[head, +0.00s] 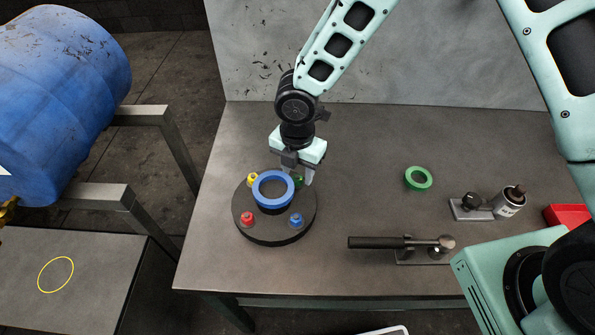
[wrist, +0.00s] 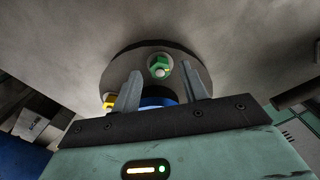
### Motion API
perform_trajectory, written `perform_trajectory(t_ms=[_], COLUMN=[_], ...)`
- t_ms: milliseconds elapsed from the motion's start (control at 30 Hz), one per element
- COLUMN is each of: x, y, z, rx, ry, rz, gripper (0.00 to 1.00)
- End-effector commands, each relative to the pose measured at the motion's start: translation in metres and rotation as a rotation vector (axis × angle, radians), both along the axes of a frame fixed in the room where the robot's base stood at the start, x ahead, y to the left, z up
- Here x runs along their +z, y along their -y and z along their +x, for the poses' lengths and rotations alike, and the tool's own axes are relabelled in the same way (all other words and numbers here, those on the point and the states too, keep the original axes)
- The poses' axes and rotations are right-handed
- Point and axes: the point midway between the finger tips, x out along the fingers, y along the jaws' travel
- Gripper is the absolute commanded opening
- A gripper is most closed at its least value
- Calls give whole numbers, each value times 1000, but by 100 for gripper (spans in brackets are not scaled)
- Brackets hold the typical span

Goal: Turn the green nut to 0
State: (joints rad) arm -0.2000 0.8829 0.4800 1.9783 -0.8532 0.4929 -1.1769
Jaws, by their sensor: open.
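A dark round disc (head: 245,221) on the table carries a blue ring (head: 261,201) in its middle and small coloured nuts around it. A yellow nut (head: 252,178), a red nut (head: 247,217) and a blue nut (head: 295,219) sit around the ring. My gripper (head: 298,178) is open over the far side of the disc. In the wrist view its fingers (wrist: 160,80) stand apart, with the green nut showing between and beyond them. No 0 mark is readable.
A loose green ring (head: 418,179) lies on the table to the right. A blue barrel (head: 60,90) is at the left.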

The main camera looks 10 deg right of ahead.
Motion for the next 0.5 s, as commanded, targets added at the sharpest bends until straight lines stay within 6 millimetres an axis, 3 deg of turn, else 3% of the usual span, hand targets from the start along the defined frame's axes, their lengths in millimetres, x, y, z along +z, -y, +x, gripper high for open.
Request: perform_trajectory(t_ms=[167, 433, 467, 500], x=[-11, -13, -13, -13], y=[0, 0, 0, 0], z=[0, 0, 0, 0], rx=[0, -1, -1, -1], ry=[-1, 0, 0, 0], rz=[-1, 0, 0, 0], gripper=[44, 44, 41, 30])
